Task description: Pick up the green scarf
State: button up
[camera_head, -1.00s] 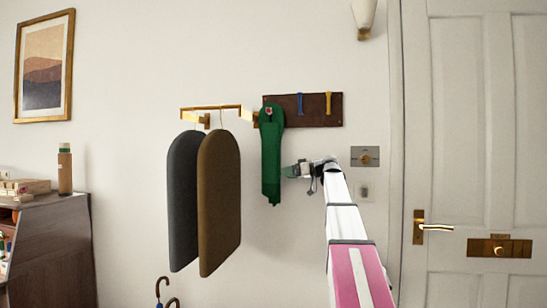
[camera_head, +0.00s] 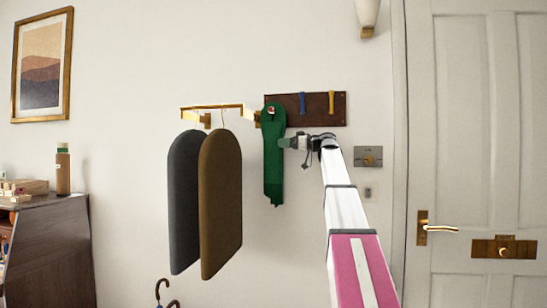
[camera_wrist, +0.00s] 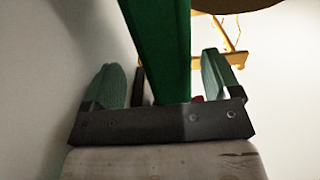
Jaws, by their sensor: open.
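The green scarf (camera_head: 273,160) hangs straight down on the wall, at the left end of a dark wooden board. My gripper (camera_head: 287,143) is beside the scarf's right edge, at about the middle of its length. In the wrist view the scarf (camera_wrist: 160,45) runs between the two green fingertips of my gripper (camera_wrist: 165,80). The fingers are open, and a gap shows between the scarf and each finger. The scarf's lower end is hidden in the wrist view.
A brass rail (camera_head: 225,107) holds two hanging boards, one grey (camera_head: 184,200) and one brown (camera_head: 221,205), just left of the scarf. The dark board (camera_head: 325,108) carries blue and yellow items. A white door (camera_head: 470,150) is at right. Bare wall lies below the scarf.

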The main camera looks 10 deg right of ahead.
aim_at(273, 143)
jog(key=shift+s+x, duration=0.15)
jog(key=shift+x, duration=1.15)
jog(key=shift+s+x, duration=0.15)
jog(key=shift+x, duration=1.2)
jog(key=shift+a, duration=0.1)
jog(key=c, duration=1.1)
